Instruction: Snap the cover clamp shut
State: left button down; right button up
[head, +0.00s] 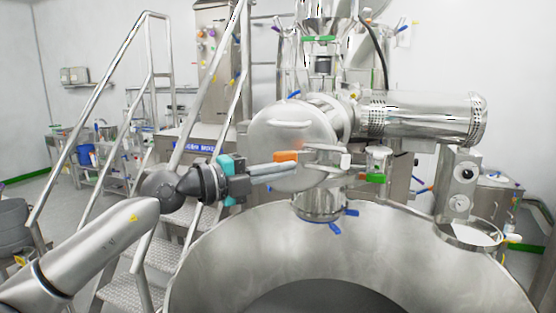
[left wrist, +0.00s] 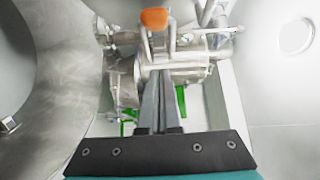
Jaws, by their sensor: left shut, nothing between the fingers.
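The round steel cover (head: 272,130) stands upright on the machine in the middle of the head view. The cover clamp has an orange-tipped lever (head: 286,156), which lies just above my left fingertips in that view. My left gripper (head: 294,167) is shut and empty, its two long grey fingers together and pointing right across the lower part of the cover. In the left wrist view the orange tip (left wrist: 154,18) is at the top, beyond the left fingertips (left wrist: 160,75). I cannot tell whether the fingers touch the lever. My right gripper is not in view.
A large open steel bowl (head: 230,235) fills the lower foreground under my left arm. A stair with steel handrails (head: 97,112) stands at the left. A horizontal steel cylinder (head: 420,117) extends right of the cover. Green-handled and blue-handled fittings sit close to the clamp.

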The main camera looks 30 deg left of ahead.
aim_at(295, 157)
pick_arm(q)
jog(key=shift+w+a, duration=1.45)
jog(key=shift+w, duration=0.05)
jog(key=shift+a, duration=0.1)
